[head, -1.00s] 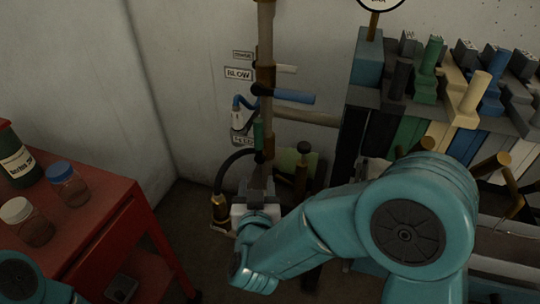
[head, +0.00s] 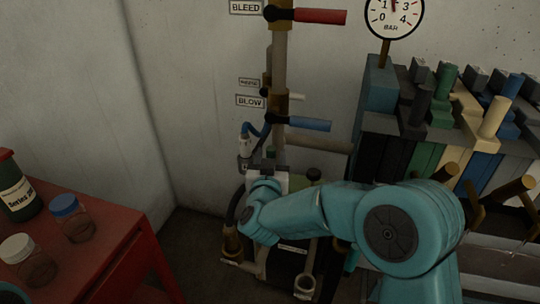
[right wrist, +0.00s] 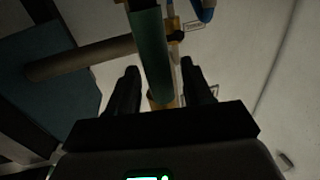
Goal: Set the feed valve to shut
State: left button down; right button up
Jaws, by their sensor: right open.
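In the right wrist view the green valve handle (right wrist: 150,50) runs down the picture to a brass fitting (right wrist: 163,100) on the pipe. My right gripper (right wrist: 160,70) is open, with one dark finger on each side of the handle's line. I cannot tell whether either finger touches it. My left gripper is out of view.
Above are the blue BLOW handle (head: 304,123) and the red BLEED handle (head: 318,16). A pressure gauge (head: 393,17) is at upper right, over a row of coloured blocks (head: 430,155). A red cabinet (head: 110,225) with jars stands left. Bare floor lies between cabinet and pipes.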

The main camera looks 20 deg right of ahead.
jog(key=shift+w+d, duration=0.2)
jog(key=shift+w, duration=0.1)
grip_shut()
jog(key=shift+f, duration=0.1)
